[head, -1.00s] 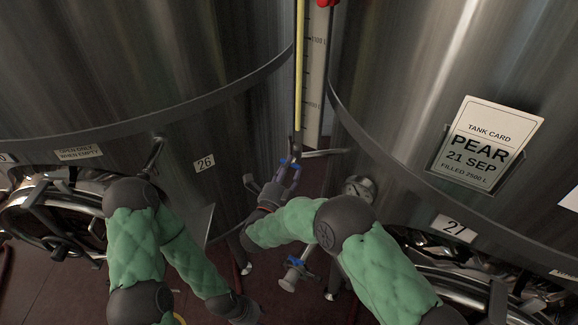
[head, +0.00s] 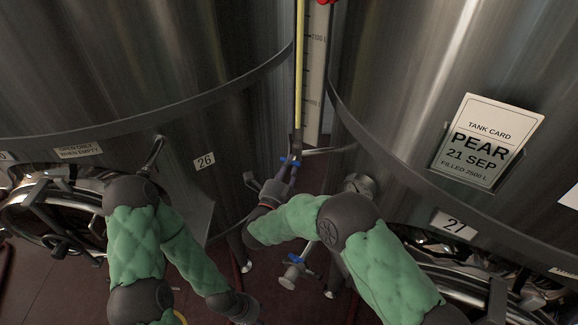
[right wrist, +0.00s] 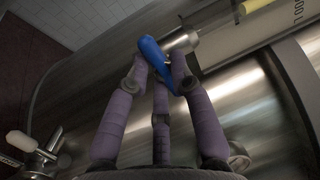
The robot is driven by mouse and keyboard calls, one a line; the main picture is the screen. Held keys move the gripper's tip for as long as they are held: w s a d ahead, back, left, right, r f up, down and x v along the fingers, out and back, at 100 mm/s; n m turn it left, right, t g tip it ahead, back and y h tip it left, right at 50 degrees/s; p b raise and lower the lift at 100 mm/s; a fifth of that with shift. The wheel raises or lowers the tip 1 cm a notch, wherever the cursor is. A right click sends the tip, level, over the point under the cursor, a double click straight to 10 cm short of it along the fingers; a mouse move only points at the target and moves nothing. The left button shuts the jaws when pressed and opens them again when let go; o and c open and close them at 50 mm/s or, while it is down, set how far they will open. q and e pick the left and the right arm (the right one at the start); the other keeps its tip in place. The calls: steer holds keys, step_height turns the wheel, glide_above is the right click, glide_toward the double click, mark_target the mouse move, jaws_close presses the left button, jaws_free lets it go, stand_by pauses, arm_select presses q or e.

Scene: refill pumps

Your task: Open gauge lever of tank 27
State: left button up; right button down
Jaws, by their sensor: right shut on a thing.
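The blue gauge lever (head: 290,160) sits at the foot of the yellow sight gauge (head: 299,70), between tank 26 (head: 150,70) and tank 27 (head: 410,70). My right gripper (head: 287,169) is at this lever. In the right wrist view the purple fingers (right wrist: 158,72) are shut on the blue lever (right wrist: 152,52), beside a metal fitting (right wrist: 182,40). The lever lies slanted across the fingertips there. My left arm hangs low in the head view; its gripper (head: 258,321) is mostly cut off by the bottom edge.
A second blue-handled valve (head: 296,258) is low between the tanks. Round hatches stand at lower left (head: 50,205) and lower right. Dark red floor shows between.

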steer(key=shift+s+d+r+n+g+y+p, duration=0.15)
steer(key=shift+n+g+y+p, duration=0.3)
steer(key=shift+n+p, duration=1.65)
steer(key=shift+w+a+r+n+g+y+p, duration=0.25)
steer(key=shift+n+g+p, duration=0.35)
steer(key=shift+n, duration=3.1)
steer(key=shift+s+d+r+n+g+y+p, duration=0.1)
steer(key=shift+s+d+n+g+y+p, duration=0.3)
steer(key=shift+n+p, duration=1.7)
steer(key=shift+w+a+f+n+b, duration=0.1)
steer(key=shift+w+a+n+b, duration=0.1)
steer(key=shift+n+b, duration=0.7)
steer(key=c, duration=1.1)
jaws_free()
steer(key=v, duration=1.2)
